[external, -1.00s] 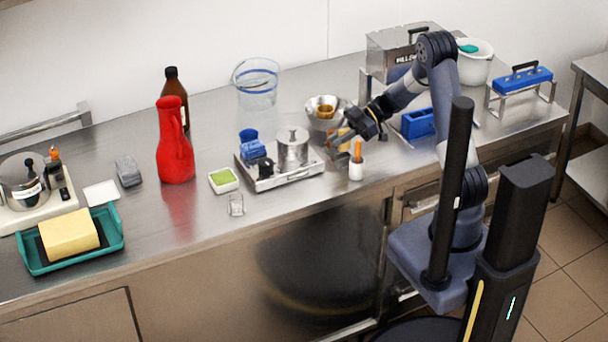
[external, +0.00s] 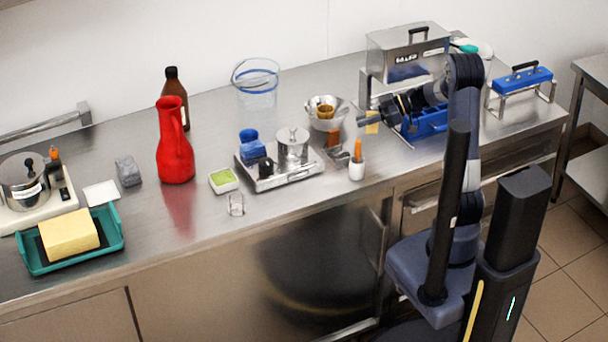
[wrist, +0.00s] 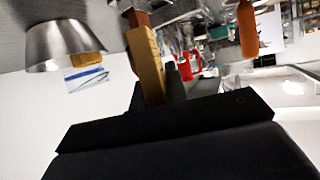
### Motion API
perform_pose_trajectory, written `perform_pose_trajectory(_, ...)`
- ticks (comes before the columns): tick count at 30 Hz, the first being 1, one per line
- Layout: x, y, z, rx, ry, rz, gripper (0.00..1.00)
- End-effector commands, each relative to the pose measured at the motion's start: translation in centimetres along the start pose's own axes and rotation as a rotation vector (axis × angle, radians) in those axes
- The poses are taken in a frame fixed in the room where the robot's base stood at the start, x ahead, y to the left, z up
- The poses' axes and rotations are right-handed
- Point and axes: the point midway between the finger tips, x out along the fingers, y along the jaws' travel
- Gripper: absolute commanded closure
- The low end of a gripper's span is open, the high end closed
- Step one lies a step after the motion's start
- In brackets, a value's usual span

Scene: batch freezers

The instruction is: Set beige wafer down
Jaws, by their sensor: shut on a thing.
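The beige wafer (wrist: 148,62) is a long tan block held between the fingers of my gripper (wrist: 153,95) in the wrist view. My gripper is shut on it, and its far end sticks out beyond the fingertips. In the external view my gripper (external: 372,119) is over the counter, right of the metal bowl and in front of the steel box. The wafer (external: 372,127) shows there as a small pale yellow patch below the fingers. I cannot tell whether it touches the counter.
A metal bowl (external: 322,115) stands left of my gripper. A brown block (external: 334,138) and a white holder with an orange handle (external: 357,168) are in front of it. A blue container (external: 426,124) and a steel box (external: 407,50) are close on the right and behind.

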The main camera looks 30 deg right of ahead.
Motion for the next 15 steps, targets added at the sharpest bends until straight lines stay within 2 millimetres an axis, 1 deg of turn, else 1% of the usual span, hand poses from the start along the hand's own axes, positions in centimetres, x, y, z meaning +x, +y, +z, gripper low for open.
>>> perform_pose_trajectory(1, 0.5, 0.0, 1.2, 0.006, 0.0, -0.002, 1.0)
perform_pose_trajectory(3, 1.0, 0.0, 2.2, 0.005, 0.0, -0.002, 1.0)
perform_pose_trajectory(11, 1.8, 0.0, 4.3, 0.001, 0.0, -0.002, 1.0)
perform_pose_trajectory(15, 2.6, 0.0, 6.2, 0.003, 0.0, -0.003, 1.0)
